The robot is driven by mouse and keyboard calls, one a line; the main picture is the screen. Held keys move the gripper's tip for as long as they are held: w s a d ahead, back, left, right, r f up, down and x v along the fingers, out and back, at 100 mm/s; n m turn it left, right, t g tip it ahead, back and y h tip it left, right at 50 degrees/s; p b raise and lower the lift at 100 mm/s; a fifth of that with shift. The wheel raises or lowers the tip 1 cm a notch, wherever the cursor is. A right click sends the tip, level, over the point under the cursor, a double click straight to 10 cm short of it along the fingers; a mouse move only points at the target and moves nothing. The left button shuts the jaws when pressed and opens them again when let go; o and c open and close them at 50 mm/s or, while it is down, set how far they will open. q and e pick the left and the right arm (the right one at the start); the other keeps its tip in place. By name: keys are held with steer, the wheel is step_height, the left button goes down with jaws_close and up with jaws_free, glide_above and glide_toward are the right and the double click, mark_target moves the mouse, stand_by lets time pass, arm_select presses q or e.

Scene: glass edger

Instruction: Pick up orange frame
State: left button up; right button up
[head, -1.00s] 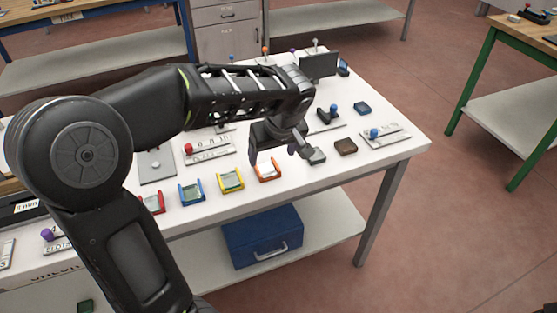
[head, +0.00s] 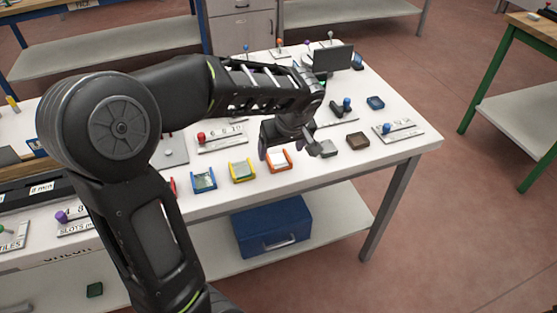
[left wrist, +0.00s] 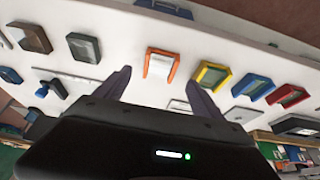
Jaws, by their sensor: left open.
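The orange frame (head: 279,160) is a small U-shaped holder with a pale middle, lying near the table's front edge. It also shows in the left wrist view (left wrist: 160,63), just beyond the space between my fingers. My left gripper (head: 288,153) is open and empty, with its fingers over or just behind the orange frame in the head view. In the left wrist view the gripper (left wrist: 158,84) has its fingertips apart, on either side of the line to the frame. I cannot tell its exact height. My right gripper is out of view.
A yellow frame (head: 242,170) and a blue frame (head: 204,180) stand left of the orange one. A dark screen (head: 333,60) stands behind. A blue box (head: 272,227) sits on the lower shelf.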

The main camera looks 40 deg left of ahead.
mark_target(278, 159)
arm_select(q)
steer(key=p+x, duration=0.1)
steer(key=x, duration=0.3)
steer(key=shift+w+f, duration=0.1)
steer(key=shift+f, duration=0.3)
steer(key=c, duration=1.5)
